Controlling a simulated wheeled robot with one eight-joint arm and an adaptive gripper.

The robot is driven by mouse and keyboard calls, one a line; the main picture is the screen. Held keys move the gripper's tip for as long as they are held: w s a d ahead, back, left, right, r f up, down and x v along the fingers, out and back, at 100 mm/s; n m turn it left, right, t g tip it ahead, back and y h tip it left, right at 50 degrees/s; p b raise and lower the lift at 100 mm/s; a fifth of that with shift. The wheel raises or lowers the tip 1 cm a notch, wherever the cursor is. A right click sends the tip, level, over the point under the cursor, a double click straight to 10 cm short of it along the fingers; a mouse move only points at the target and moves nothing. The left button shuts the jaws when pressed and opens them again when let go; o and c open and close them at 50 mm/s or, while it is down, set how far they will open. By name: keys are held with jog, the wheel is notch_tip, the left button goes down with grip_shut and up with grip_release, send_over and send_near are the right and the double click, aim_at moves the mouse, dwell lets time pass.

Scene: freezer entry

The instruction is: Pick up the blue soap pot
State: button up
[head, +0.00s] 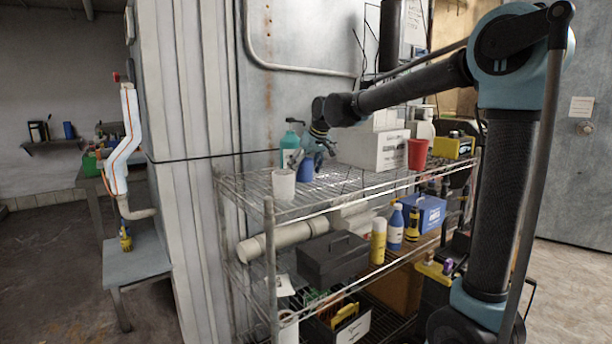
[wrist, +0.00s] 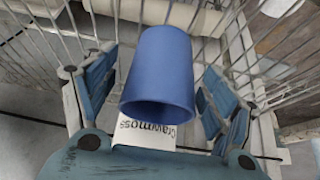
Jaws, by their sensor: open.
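The blue soap pot (head: 306,170) stands on the top wire shelf of the rack, between a white cylinder and my gripper. In the wrist view the plain blue pot (wrist: 158,70) fills the middle, with its open mouth toward the lower edge. My gripper (head: 318,154) is at the pot in the head view. In the wrist view its blue-grey fingers are spread on either side of the pot, with a visible gap at each side. The gripper is open, and I cannot tell whether any part touches the pot.
A teal pump bottle (head: 290,148) and a white cylinder (head: 283,185) stand close by. A white box (head: 374,150) and red cup (head: 417,154) are farther right. A white lettered surface (wrist: 146,132) shows below the pot's mouth. Bare wire shelf (head: 335,193) lies in front.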

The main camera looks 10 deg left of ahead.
jog(key=shift+a+f, duration=0.1)
jog(key=shift+f, duration=0.05)
jog(key=c, duration=1.3)
